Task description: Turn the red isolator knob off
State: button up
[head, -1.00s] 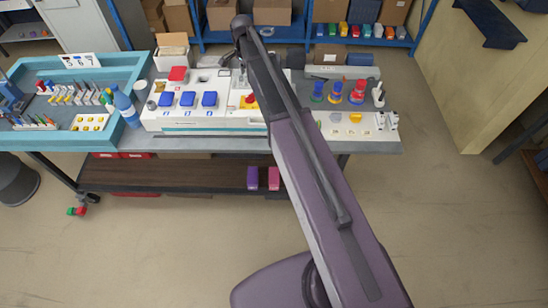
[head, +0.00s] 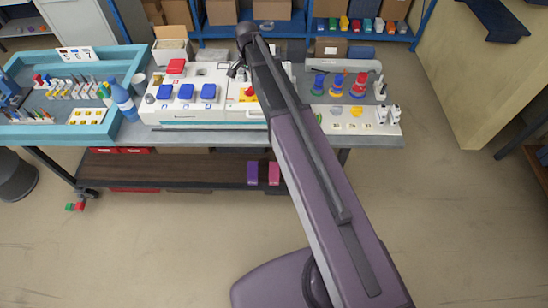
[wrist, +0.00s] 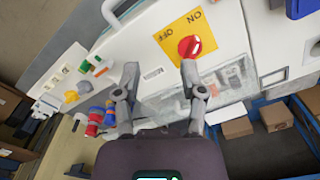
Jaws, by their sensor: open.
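The red isolator knob (wrist: 190,46) sits on a yellow plate (wrist: 174,29) marked ON and OFF, on a white panel. In the wrist view the plate's lettering is upside down, and the knob has a small white mark. In the head view the knob (head: 248,92) is just left of my arm, which hides part of the panel. My gripper (wrist: 160,70) is open and empty. Its right fingertip appears just below the knob in the wrist view, and I cannot tell whether they touch. In the head view my gripper (head: 238,70) is partly visible above the panel.
Blue socket covers (head: 186,92) and a red cover (head: 176,66) are on the white box left of the knob. Red, yellow and blue plugs (head: 338,84) stand to the right. A teal tray (head: 128,72) and a blue bottle (head: 124,102) are at the left.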

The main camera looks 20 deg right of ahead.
jog(key=s+f+n+b, duration=0.5)
jog(key=s+f+b, duration=0.1)
jog(key=s, duration=0.5)
jog(key=s+f+n+b, duration=0.4)
jog(key=s+f+b, duration=0.3)
jog(key=s, duration=0.4)
jog(key=shift+s+d+f+n, duration=0.25)
jog(key=shift+f+n, duration=0.1)
jog(key=shift+n, duration=0.05)
